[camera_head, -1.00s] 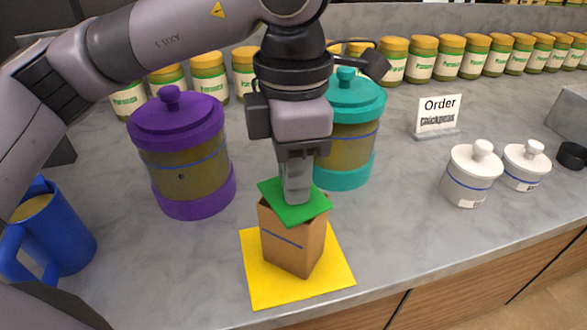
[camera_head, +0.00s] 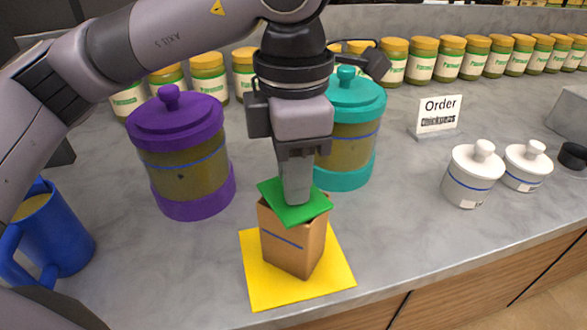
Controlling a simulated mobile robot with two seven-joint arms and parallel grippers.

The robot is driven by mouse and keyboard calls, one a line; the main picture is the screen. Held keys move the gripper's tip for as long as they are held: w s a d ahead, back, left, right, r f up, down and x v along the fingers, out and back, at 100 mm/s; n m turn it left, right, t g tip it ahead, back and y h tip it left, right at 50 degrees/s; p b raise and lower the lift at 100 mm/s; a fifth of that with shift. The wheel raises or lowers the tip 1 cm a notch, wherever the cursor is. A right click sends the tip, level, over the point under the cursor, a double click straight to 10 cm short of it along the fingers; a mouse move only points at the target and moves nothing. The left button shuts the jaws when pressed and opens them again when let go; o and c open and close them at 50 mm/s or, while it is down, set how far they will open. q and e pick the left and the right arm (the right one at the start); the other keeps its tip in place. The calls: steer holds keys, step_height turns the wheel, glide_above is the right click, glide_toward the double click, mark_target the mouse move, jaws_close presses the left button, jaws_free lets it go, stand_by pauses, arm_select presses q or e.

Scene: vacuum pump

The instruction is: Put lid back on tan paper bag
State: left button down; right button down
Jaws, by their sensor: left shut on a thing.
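The tan paper bag (camera_head: 293,245) stands upright on a yellow mat (camera_head: 338,272) near the counter's front edge. A blue line runs across its side. The green square lid (camera_head: 312,208) lies over the top of the bag, slightly turned and offset, with tan corners showing at its right. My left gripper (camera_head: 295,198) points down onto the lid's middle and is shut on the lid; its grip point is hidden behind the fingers. Whether the lid rests fully on the rim I cannot tell. My right gripper is not in view.
A purple-lidded jar (camera_head: 185,170) stands left of the bag, a teal jar (camera_head: 352,140) behind it. A blue mug (camera_head: 60,235) is far left. White pots (camera_head: 472,178), an "Order" sign (camera_head: 438,115) and a row of jars (camera_head: 424,62) are right and behind. Counter right of the mat is clear.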

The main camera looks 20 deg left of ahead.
arm_select(q)
steer(key=shift+c, duration=1.7)
jaws_free()
steer(key=shift+r, duration=0.15)
steer(key=shift+r+p, duration=2.25)
steer(key=shift+r, duration=1.1)
jaws_close()
steer(key=shift+f+b, duration=0.25)
steer(key=shift+b, duration=0.05)
